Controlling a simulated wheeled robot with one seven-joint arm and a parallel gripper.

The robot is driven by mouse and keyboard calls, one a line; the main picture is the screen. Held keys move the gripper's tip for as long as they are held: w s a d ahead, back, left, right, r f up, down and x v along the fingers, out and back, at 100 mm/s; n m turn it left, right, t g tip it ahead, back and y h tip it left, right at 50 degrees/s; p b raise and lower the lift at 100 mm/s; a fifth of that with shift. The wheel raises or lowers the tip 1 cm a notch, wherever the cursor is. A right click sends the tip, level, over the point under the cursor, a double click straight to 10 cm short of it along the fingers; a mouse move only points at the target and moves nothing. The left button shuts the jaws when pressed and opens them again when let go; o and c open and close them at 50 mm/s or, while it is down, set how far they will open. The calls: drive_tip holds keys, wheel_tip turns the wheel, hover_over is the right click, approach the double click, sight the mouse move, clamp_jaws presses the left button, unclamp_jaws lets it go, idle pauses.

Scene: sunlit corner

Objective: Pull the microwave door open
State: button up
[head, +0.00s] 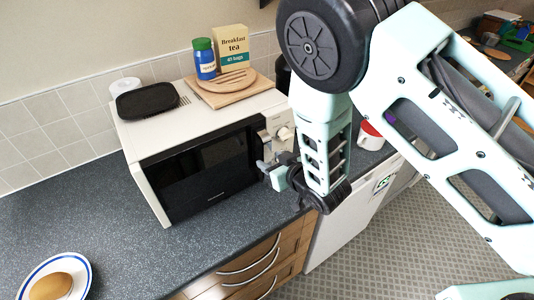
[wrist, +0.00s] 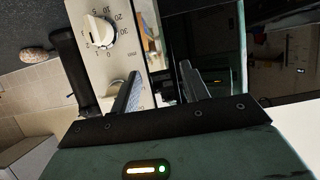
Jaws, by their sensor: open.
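The microwave (head: 140,147) is cream-white and stands on the worktop. Its dark glossy door (head: 197,172) looks shut, with no gap that I can make out in the head view. The control panel with its dials (head: 283,133) is at the door's right. My gripper (head: 268,170) is open at the front of the microwave, by the door's right side and below the dials. In the wrist view, my gripper (wrist: 160,80) has its two fingers apart, with the cream panel and dial (wrist: 99,32) at left and dark glossy surface at right. I cannot make out a handle or any contact.
A black dish (head: 147,101), a wooden board (head: 226,92), a blue jar (head: 205,60) and a tea box (head: 231,45) sit on top of the microwave. A plate (head: 68,263) with a brown item lies at front left. A red-and-white mug (head: 370,135) stands right. Worktop before the door is clear.

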sight(268, 159)
drive_tip(key=shift+p+x, duration=0.35)
drive_tip(key=shift+x, duration=1.2)
clamp_jaws()
drive_tip(key=shift+s, duration=0.15)
